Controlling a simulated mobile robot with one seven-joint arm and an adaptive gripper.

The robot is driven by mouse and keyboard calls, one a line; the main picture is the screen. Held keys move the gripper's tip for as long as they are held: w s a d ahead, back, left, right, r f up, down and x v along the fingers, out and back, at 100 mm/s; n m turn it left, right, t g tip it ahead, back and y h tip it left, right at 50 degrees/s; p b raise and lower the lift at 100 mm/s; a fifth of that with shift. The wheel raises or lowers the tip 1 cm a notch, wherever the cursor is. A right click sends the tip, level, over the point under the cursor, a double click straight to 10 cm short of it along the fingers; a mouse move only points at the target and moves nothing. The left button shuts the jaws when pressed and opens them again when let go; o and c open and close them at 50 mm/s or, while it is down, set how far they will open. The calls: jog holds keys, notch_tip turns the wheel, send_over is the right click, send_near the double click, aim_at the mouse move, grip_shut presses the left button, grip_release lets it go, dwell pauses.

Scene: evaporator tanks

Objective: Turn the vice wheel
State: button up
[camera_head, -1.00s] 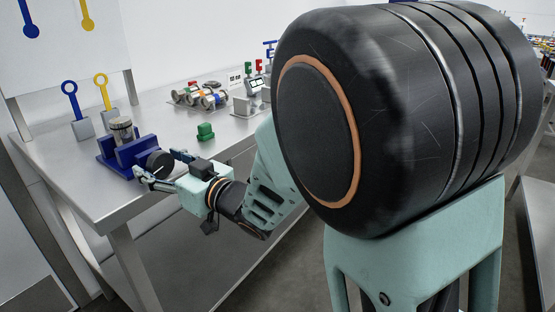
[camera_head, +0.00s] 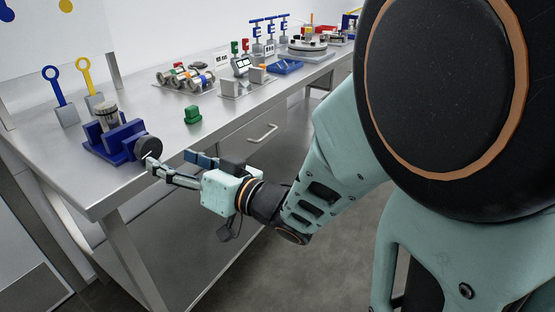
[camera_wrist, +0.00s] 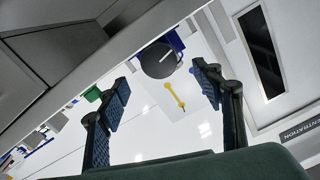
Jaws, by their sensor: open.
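The blue vice (camera_head: 112,140) sits at the near left part of the steel table, holding an upright metal cylinder (camera_head: 108,117) between its jaws. Its dark round wheel (camera_head: 148,148) faces my gripper. In the wrist view the wheel (camera_wrist: 160,60) is a dark disc with a white line on it, ahead of the fingertips. My gripper (camera_head: 170,165) is open, with its fingers pointing at the wheel. In the wrist view my gripper (camera_wrist: 160,85) has its two blue-padded fingers spread apart, with nothing between the pads. The near finger's tip is close to the wheel; I cannot tell if they touch.
A green block (camera_head: 193,115) stands on the table (camera_head: 165,125) right of the vice. Blue (camera_head: 66,112) and yellow (camera_head: 93,98) ring-topped tools stand behind it. Valve parts (camera_head: 187,78) and a small display (camera_head: 243,66) are farther back. A drawer handle (camera_head: 262,134) is on the table's front.

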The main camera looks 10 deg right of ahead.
jog(key=d+f+m+h+b, duration=0.1)
jog(key=d+f+m+h, duration=0.1)
jog(key=d+h, duration=0.4)
jog(key=d+f+m+h, duration=0.1)
jog(key=d+m+h, duration=0.2)
jog(key=d, duration=1.3)
jog(key=shift+s+d+f+m+h+b, duration=0.3)
jog(key=shift+s+d+f+h+b, duration=0.1)
jog(key=shift+h, duration=1.2)
